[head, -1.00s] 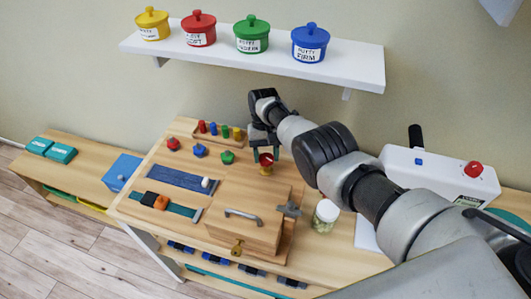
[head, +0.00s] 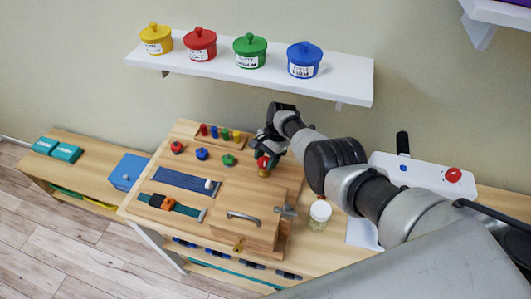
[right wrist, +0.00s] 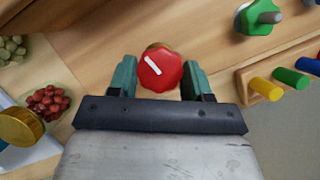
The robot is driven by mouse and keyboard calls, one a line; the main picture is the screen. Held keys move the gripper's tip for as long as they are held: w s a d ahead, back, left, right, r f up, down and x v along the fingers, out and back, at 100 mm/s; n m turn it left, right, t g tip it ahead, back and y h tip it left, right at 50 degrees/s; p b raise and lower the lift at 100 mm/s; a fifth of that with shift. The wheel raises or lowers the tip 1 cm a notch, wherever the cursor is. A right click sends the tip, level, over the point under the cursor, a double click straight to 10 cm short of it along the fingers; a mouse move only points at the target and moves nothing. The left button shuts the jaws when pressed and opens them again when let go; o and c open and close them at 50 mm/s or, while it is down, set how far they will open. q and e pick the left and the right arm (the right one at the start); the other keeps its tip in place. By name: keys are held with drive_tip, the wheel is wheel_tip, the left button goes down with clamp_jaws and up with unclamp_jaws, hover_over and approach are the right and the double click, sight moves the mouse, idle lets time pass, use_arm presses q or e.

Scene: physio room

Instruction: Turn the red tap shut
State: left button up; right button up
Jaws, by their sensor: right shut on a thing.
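The red tap (head: 264,163) is a round, scalloped red knob on a brass-coloured base, on the wooden activity board (head: 243,192). In the right wrist view the red tap (right wrist: 153,70) has a white line on top, slanting from upper left to lower right. My right gripper (head: 266,156) reaches it from behind. In the wrist view the green fingers of my right gripper (right wrist: 160,80) stand on either side of the tap, shut on it. My left gripper is not in view.
A grey lever handle (head: 285,211) and a box with a metal handle stand in front of the tap. A clear jar (head: 319,214) is to the right. Pegs and a green knob (right wrist: 258,17) are near. A shelf (head: 345,82) with putty pots hangs above.

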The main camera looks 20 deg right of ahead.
drive_tip(key=shift+r+m+t+p, duration=0.1)
drive_tip(key=shift+m+t+p, duration=0.5)
drive_tip(key=shift+m+p, duration=0.7)
drive_tip(key=shift+m, duration=0.3)
drive_tip(key=o, duration=0.9)
drive_tip(key=shift+b, duration=0.3)
